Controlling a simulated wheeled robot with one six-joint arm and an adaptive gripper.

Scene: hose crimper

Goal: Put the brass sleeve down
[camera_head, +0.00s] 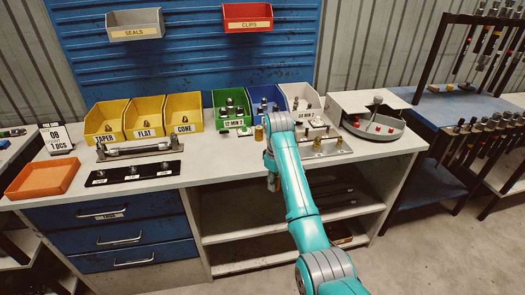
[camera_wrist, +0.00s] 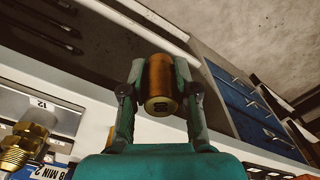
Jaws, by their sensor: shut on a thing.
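In the head view my gripper (camera_head: 272,183) hangs at the front edge of the workbench (camera_head: 222,166), partly behind my teal arm. I cannot make out the held sleeve there. The wrist view shows the bench edge and open shelves behind the sleeve.
A small brass piece (camera_head: 258,133) stands on the bench behind my arm. A plate with brass fittings (camera_head: 325,147) lies right of it. Yellow bins (camera_head: 144,118), a black labelled strip (camera_head: 133,173) and an orange tray (camera_head: 42,178) are to the left. The bench front between shows bare surface.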

